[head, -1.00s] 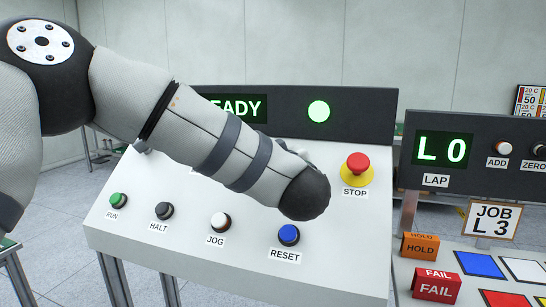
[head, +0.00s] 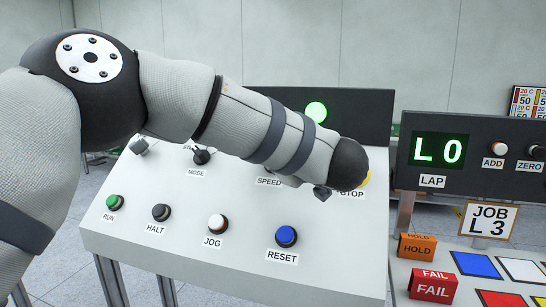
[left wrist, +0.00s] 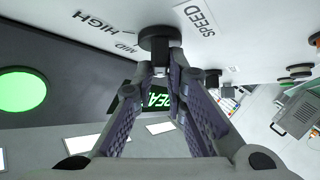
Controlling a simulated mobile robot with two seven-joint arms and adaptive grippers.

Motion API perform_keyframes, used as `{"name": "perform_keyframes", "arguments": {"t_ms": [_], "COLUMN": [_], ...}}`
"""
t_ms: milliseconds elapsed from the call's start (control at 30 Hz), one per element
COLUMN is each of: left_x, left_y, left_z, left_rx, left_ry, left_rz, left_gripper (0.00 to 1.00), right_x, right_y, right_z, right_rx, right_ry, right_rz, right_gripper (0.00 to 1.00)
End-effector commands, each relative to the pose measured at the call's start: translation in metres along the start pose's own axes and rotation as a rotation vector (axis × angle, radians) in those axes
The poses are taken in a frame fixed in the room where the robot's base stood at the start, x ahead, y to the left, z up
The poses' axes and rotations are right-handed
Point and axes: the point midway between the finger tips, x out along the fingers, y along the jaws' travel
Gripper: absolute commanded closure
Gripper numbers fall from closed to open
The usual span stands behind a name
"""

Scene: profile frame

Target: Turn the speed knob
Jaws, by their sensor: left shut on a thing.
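The black speed knob (left wrist: 160,36) shows in the left wrist view on the pale panel face, beside the printed SPEED label (left wrist: 199,18) and the MID and HIGH marks. My left gripper (left wrist: 161,72) has its fingers closed together on the knob. Its setting is hard to tell, as the fingers cover its front. In the head view my left arm hides the knob and most of the gripper; the SPEED label (head: 268,182) shows just below the arm. My right gripper is not in view.
RUN (head: 115,202), HALT (head: 161,212), JOG (head: 217,223) and RESET (head: 286,236) buttons line the panel's front. The STOP button is mostly hidden behind my wrist. The lap counter (head: 439,150) stands to the right.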

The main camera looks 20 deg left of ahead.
Motion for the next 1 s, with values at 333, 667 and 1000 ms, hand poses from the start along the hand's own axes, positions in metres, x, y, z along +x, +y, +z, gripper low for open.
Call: {"name": "perform_keyframes", "arguments": {"t_ms": [333,667,1000], "left_x": [0.0,-0.012,-0.098], "left_y": [0.0,0.001,0.001], "left_z": [0.0,0.0,0.0], "left_rx": [-0.002,-0.001,0.001], "left_ry": [0.0,-0.001,0.001], "left_rz": [0.001,0.004,0.004], "left_gripper": [0.68,0.68,0.68], "right_x": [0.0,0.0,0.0], "right_y": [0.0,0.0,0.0], "right_z": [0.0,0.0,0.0], "right_rx": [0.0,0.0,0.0], "right_ry": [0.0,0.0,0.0], "right_rz": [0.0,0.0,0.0], "right_gripper": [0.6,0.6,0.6]}}
